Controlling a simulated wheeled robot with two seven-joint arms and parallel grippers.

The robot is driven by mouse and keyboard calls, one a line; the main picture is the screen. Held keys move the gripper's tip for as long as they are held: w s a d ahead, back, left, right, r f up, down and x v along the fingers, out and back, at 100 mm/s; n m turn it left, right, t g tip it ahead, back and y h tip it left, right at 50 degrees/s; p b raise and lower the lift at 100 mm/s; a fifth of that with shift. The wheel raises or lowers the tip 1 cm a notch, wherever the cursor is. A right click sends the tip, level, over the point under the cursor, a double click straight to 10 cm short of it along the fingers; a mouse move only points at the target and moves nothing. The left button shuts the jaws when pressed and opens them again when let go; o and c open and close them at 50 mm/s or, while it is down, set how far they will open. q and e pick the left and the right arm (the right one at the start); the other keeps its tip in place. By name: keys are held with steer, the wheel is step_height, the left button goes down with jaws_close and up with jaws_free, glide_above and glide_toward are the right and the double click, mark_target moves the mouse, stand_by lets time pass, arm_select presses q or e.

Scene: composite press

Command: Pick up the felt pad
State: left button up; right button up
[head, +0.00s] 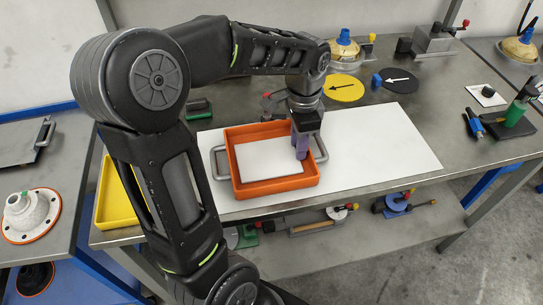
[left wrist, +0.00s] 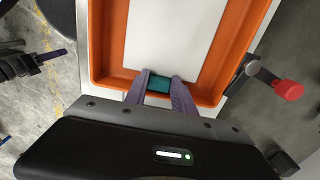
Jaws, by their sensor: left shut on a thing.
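In the left wrist view, a small teal block (left wrist: 158,84), which I take to be the felt pad, sits between the purple fingertips of my left gripper (left wrist: 159,82). The gripper is shut on it. The block is at the inner edge of an orange tray (left wrist: 112,79), beside a white sheet inside it. In the head view my left gripper (head: 301,150) points down at the right side of the orange tray (head: 275,188); the block is hidden there. I cannot tell whether it touches the tray floor. My right gripper is not in view.
The tray has grey side handles and holds a white sheet (head: 262,162). A large white board (head: 385,145) is clear to its right. A yellow tray (head: 112,195) is at left. Yellow (head: 344,88) and black (head: 397,84) arrow discs lie behind. A lower shelf holds several tools.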

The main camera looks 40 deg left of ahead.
arm_select(q)
jaws_close()
steer(key=shift+r, duration=0.1)
step_height(320, 180, up, 10)
stand_by(0.5)
stand_by(0.5)
